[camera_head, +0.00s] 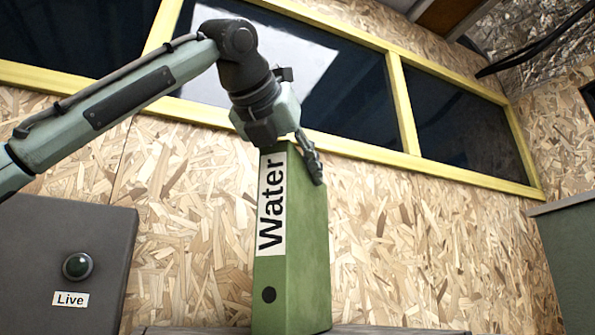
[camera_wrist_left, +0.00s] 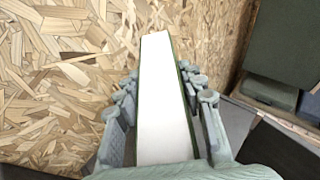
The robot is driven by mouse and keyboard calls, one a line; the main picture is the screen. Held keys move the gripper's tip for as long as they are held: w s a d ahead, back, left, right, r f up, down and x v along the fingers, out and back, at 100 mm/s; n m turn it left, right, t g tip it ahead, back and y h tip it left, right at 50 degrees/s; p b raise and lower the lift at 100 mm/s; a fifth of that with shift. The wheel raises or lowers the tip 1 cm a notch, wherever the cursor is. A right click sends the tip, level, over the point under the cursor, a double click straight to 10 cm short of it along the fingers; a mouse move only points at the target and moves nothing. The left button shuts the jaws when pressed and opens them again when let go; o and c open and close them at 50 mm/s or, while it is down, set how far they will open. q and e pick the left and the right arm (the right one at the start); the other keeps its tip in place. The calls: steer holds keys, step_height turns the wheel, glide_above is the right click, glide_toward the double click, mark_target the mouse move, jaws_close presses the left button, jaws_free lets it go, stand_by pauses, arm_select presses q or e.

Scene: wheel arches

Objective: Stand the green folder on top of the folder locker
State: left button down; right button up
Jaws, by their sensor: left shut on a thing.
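The green folder (camera_head: 293,245) is upright in the head view, with a white "Water" label on its spine and a dark round hole below it. My left gripper (camera_head: 292,160) is shut on its top end, one finger showing on the right side. In the left wrist view my left gripper (camera_wrist_left: 163,95) has fingers on both sides of the folder, whose white paper edge (camera_wrist_left: 162,105) shows between them. A grey top surface (camera_head: 400,331), seemingly the folder locker's, shows at the bottom edge. The folder's base meets it in the picture; I cannot tell whether it bears the weight. My right gripper is not in view.
A grey box (camera_head: 75,235) with a round button and a "Live" label stands at the left. A chipboard wall (camera_head: 430,240) with yellow-framed windows is behind the folder. A green cabinet (camera_head: 573,255) is at the right edge. The space right of the folder looks clear.

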arm_select(q)
steer(key=c, duration=1)
jaws_free()
steer(key=shift+o, duration=0.2)
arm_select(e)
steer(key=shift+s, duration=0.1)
arm_select(q)
steer(key=shift+s+a+r, duration=0.1)
steer(key=shift+s+r, duration=0.05)
steer(key=shift+s, duration=0.05)
steer(key=v, duration=1.1)
steer(key=shift+s, duration=0.25)
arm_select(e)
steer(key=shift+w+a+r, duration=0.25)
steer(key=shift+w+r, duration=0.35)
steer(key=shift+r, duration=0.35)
arm_select(q)
steer(key=shift+r, duration=0.1)
